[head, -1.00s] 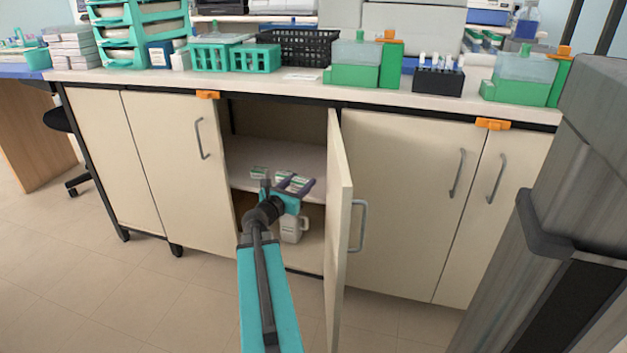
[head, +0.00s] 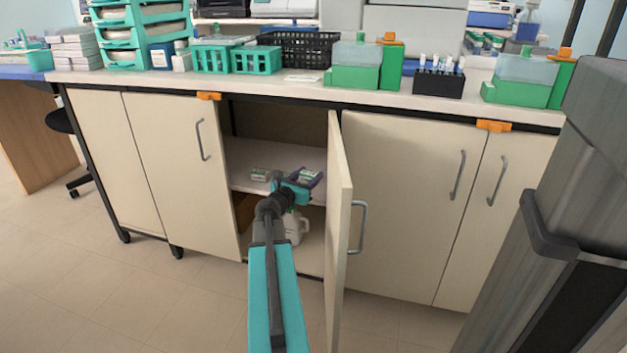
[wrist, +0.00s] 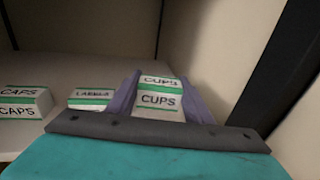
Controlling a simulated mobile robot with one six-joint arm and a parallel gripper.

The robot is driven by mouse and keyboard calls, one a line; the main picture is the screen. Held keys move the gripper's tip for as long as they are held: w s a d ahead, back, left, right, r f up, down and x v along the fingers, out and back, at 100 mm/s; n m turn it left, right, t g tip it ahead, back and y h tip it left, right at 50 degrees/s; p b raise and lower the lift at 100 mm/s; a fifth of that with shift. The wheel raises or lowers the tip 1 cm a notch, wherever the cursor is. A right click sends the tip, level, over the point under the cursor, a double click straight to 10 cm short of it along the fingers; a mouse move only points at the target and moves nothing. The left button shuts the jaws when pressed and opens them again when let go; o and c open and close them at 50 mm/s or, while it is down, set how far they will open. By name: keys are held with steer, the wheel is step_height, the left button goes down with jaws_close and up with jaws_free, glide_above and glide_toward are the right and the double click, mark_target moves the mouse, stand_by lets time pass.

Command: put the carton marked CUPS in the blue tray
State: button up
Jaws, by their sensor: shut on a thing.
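The carton marked CUPS (wrist: 160,101) is white with a green band. It stands between the purple fingers of my gripper (wrist: 160,98) in the wrist view, and the gripper is shut on it. In the head view my gripper (head: 307,178) is inside the open cupboard, at the upper shelf, with the carton between its fingers. I cannot tell whether the carton touches the shelf. I cannot clearly make out the blue tray.
Cartons marked CAPS (wrist: 20,105) and LABELS (wrist: 91,98) stand left of my gripper on the shelf (head: 240,182). The open cupboard door (head: 338,230) is close on the right. A white jug (head: 295,228) stands below. The worktop (head: 300,87) above holds racks and boxes.

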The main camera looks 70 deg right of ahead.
steer(key=shift+s+d, duration=0.1)
steer(key=shift+d, duration=0.65)
steer(key=shift+s+d+f+b, duration=0.1)
steer(key=shift+d+f+b, duration=0.05)
steer(key=shift+f+b, duration=1.3)
steer(key=shift+f, duration=0.1)
steer(key=shift+f, duration=0.1)
steer(key=o, duration=1.3)
steer(key=shift+f+b, duration=0.2)
steer(key=shift+b, duration=0.25)
steer(key=w+a+r+p, duration=0.1)
steer(key=a+p, duration=0.4)
steer(key=a, duration=0.8)
steer(key=shift+w+a+p, duration=0.3)
steer(key=shift+w+a, duration=0.05)
steer(key=shift+w, duration=0.15)
steer(key=shift+r, duration=0.1)
